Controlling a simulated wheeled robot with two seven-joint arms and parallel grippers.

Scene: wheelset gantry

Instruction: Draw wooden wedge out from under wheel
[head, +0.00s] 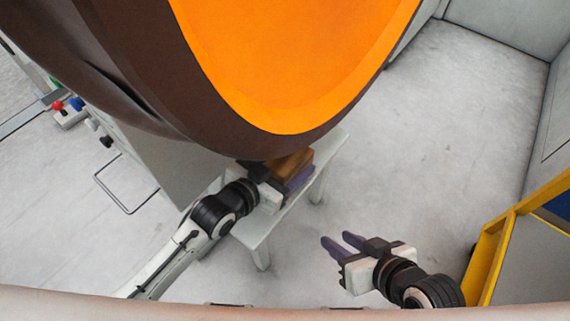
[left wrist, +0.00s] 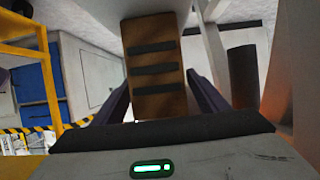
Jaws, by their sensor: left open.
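The large wheel (head: 285,130) has a dark brown rim and an orange face and fills the upper part of the head view. The brown wooden wedge (head: 292,160) lies on a light bench under the wheel's lower edge. In the left wrist view the wedge (left wrist: 155,65) shows dark stripes across it and stands between the fingers. My left gripper (head: 290,185) is open at the wedge, with a purple finger along its near side. Gaps show beside the wedge in the wrist view. My right gripper (head: 343,244) is open and empty, to the right of the bench.
The light bench (head: 255,238) stands on legs on the grey floor. A yellow frame (head: 490,245) stands at the right, near my right arm. A grey cabinet (head: 165,160) with a handle is at the left. The floor right of the bench is clear.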

